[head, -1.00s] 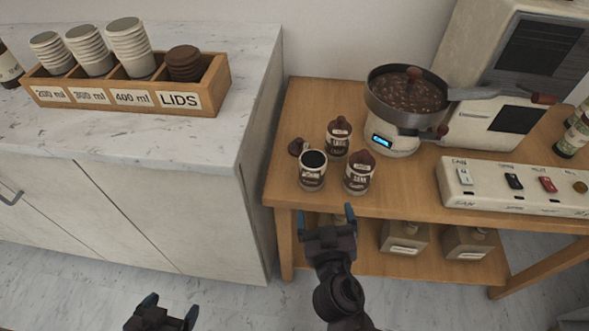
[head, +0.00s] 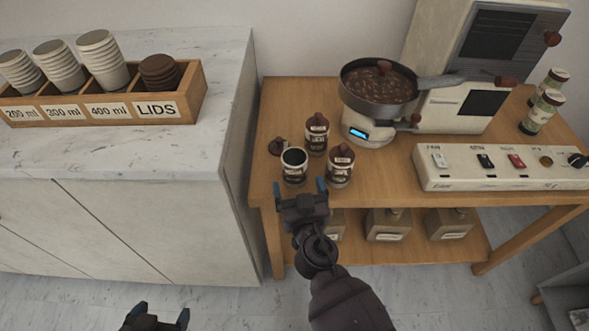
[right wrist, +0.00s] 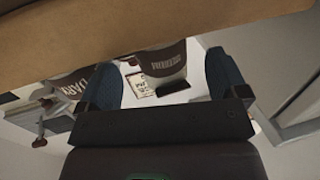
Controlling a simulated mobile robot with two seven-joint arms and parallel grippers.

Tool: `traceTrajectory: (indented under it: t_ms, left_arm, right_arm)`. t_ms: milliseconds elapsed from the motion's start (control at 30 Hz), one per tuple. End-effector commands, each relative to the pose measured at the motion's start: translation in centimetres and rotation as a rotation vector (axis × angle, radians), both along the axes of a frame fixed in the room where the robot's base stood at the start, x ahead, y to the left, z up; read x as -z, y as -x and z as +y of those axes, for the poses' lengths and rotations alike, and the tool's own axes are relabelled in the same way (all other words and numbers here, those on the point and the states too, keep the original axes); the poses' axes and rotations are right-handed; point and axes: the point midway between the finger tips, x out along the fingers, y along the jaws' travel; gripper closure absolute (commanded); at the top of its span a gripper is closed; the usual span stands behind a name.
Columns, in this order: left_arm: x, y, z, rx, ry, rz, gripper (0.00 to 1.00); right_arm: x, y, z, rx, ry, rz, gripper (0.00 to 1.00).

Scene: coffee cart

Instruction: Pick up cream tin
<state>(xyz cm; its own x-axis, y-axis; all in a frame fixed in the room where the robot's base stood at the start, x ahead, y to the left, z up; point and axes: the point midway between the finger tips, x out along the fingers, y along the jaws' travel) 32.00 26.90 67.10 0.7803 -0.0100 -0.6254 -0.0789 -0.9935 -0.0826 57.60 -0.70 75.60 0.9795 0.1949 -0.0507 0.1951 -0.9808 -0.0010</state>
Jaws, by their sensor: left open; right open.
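Three small tins with pale bodies and dark labels stand at the table's front left corner. My right gripper (head: 299,190) is open and empty, just in front of the open tin. In the right wrist view a labelled tin (right wrist: 162,60) shows between the fingers. My left gripper (head: 156,315) is open at the bottom edge.
The marble counter (head: 130,155) bounds the left. Containers (head: 388,225) sit on the lower shelf.

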Motion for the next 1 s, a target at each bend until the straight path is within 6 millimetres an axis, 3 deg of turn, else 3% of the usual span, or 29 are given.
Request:
traceTrajectory:
  t_ms: [333,700,1000]
  left_arm:
    - [-0.8,-0.1,0.2,0.002,-0.005,-0.012,0.14]
    - [-0.7,0.0,0.2,0.001,-0.004,-0.008,0.14]
    - [-0.7,0.0,0.1,-0.003,0.0,-0.008,0.14]
  right_arm:
    - [0.1,-4.1,0.8,-0.001,0.001,-0.003,0.08]
    - [0.3,-4.7,0.8,0.0,0.001,-0.001,0.1]
    - [0.2,-4.7,0.9,0.0,0.001,-0.001,0.56]
